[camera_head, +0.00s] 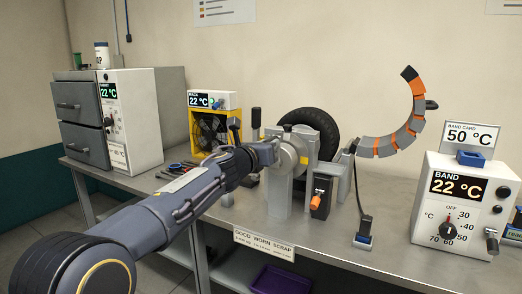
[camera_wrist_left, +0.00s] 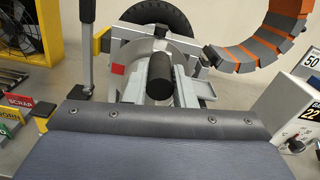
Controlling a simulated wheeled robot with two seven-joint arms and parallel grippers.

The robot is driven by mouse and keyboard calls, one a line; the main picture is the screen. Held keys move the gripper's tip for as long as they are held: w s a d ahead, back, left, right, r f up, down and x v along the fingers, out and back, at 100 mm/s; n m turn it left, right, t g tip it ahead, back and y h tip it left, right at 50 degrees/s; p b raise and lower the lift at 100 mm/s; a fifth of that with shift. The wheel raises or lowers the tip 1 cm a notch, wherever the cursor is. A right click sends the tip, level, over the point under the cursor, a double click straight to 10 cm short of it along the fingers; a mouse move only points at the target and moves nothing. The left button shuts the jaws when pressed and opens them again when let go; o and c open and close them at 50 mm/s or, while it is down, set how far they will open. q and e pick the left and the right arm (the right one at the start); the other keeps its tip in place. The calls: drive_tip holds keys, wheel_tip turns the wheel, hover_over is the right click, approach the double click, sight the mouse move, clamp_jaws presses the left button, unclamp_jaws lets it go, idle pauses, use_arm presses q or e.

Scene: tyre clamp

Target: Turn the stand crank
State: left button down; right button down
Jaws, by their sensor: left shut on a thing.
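The tyre stand (camera_head: 299,185) is a grey metal post on the bench with a dark tyre (camera_head: 318,127) behind it. A round pale disc (camera_head: 288,157) is on its near side. My left gripper (camera_head: 270,150) reaches this near side and is shut on the crank handle. In the left wrist view the handle (camera_wrist_left: 160,78) is a black cylinder, standing in front of the stand with pale grey parts on both sides. My arm hides most of the crank in the head view. My right gripper is in neither view.
An orange-and-grey curved band (camera_head: 414,115) rises right of the stand. A band heater box (camera_head: 461,205) reading 22 °C stands at the right. A yellow fan (camera_head: 210,130) and a drawer cabinet (camera_head: 80,108) are at the left. A label strip (camera_head: 264,245) runs along the bench front.

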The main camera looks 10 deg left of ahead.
use_arm(q)
drive_tip(key=shift+s+d+f+m+b, duration=0.15)
drive_tip(key=shift+d+m+b, duration=0.1)
drive_tip(key=shift+d+m, duration=0.3)
drive_tip(key=shift+s+d+f+m+b, duration=0.1)
drive_tip(key=shift+d+m+b, duration=0.2)
drive_tip(key=shift+m, duration=0.45)
drive_tip(key=shift+d+f, duration=0.1)
drive_tip(key=shift+d, duration=0.05)
drive_tip(key=c, duration=1.2)
unclamp_jaws()
drive_tip(key=b+v, duration=0.1)
drive_tip(key=v, duration=0.7)
drive_tip(key=shift+b, duration=0.35)
